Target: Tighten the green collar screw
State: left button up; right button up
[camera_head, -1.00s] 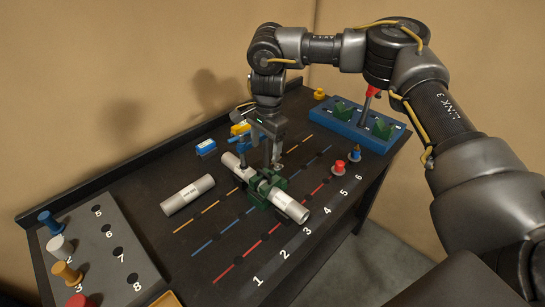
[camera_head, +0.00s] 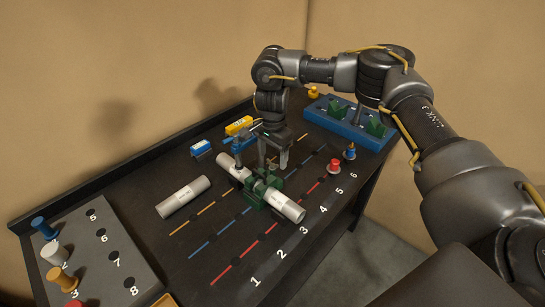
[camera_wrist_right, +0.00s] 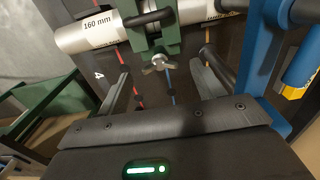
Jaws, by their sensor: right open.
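The green collar (camera_head: 267,183) sits around a light grey tube (camera_head: 288,206) on the dark table. In the right wrist view the green collar (camera_wrist_right: 153,38) shows from close up, with its silver wing screw (camera_wrist_right: 158,64) facing the gripper. My right gripper (camera_head: 273,164) is over the table right beside the collar. In its wrist view its two fingers (camera_wrist_right: 160,85) are spread apart and empty, with the screw just beyond the gap between their tips. No contact with the screw shows. My left gripper is in neither view.
A blue clamp (camera_wrist_right: 262,58) stands close to the right finger in the wrist view. A loose grey tube (camera_head: 183,197) lies to the left. A grey peg board (camera_head: 112,235) is at front left; a blue block (camera_head: 345,130) is at back right. Red (camera_head: 334,166) and blue (camera_head: 350,152) knobs stand nearby.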

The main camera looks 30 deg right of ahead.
jog(key=shift+f, duration=0.75)
jog(key=shift+c, duration=0.5)
jog(key=c, duration=0.9)
